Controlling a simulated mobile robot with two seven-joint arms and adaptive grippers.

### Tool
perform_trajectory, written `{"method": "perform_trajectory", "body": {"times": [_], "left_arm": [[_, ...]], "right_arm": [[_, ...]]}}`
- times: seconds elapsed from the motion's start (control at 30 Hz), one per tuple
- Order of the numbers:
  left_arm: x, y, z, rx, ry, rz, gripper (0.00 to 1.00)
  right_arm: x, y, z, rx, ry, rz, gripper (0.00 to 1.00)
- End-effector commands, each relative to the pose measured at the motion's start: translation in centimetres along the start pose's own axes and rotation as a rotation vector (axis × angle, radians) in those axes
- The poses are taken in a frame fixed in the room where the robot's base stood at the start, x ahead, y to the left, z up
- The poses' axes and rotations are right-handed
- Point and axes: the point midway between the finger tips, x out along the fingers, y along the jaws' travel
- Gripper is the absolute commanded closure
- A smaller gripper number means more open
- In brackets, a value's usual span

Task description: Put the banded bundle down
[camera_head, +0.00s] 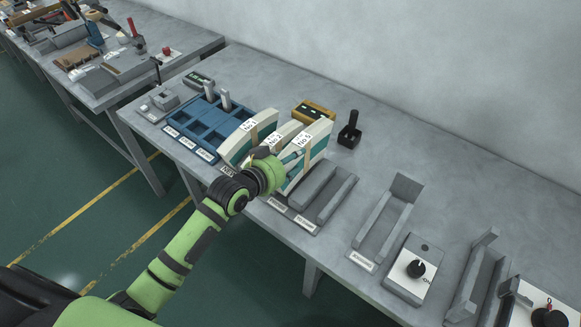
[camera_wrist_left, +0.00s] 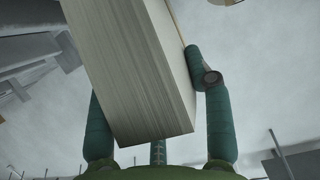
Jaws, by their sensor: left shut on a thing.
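My left gripper (camera_head: 292,160) is shut on the rightmost of several pale paper bundles, the bundle with a "NO" label (camera_head: 318,146); the digit is hard to read. In the left wrist view the bundle (camera_wrist_left: 140,75) is a thick tilted stack of sheets between the fingers of the left gripper (camera_wrist_left: 160,115). A thin tan line shows along its right edge, perhaps the band. Two more bundles stand close to its left: the No.1 bundle (camera_head: 238,143) and a middle bundle (camera_head: 284,135). I cannot tell whether the held bundle touches the table. My right gripper is not in view.
A blue compartment tray (camera_head: 212,112) stands left of the bundles. A grey open trough (camera_head: 322,194) is just right of them, and another grey fixture (camera_head: 390,220) lies farther right. A yellow box (camera_head: 314,110) and a black holder (camera_head: 349,132) stand behind. Table between the fixtures is bare.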

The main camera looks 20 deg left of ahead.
Motion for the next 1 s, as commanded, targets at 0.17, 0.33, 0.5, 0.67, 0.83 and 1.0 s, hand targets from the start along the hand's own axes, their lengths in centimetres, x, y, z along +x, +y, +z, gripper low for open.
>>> {"method": "perform_trajectory", "body": {"times": [0.17, 0.33, 0.5, 0.67, 0.83, 1.0], "left_arm": [[0.9, 0.0, 2.0, -0.002, 0.004, -0.001, 1.0], [1.1, 0.1, 2.6, 0.0, 0.007, -0.001, 1.0], [1.1, 0.1, 2.7, 0.0, 0.007, -0.001, 1.0], [1.2, 0.1, 3.3, -0.001, -0.004, 0.0, 0.26], [1.2, 0.1, 3.2, -0.001, -0.004, 0.0, 0.26], [1.1, 0.1, 3.1, -0.001, -0.004, 0.0, 0.26]], "right_arm": [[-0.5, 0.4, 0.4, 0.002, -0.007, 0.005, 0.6], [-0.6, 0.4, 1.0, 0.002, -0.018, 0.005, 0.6], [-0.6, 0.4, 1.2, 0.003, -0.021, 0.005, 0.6], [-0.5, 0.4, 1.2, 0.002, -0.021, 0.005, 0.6], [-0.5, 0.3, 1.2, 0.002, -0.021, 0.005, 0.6], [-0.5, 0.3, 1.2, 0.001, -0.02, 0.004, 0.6]]}}
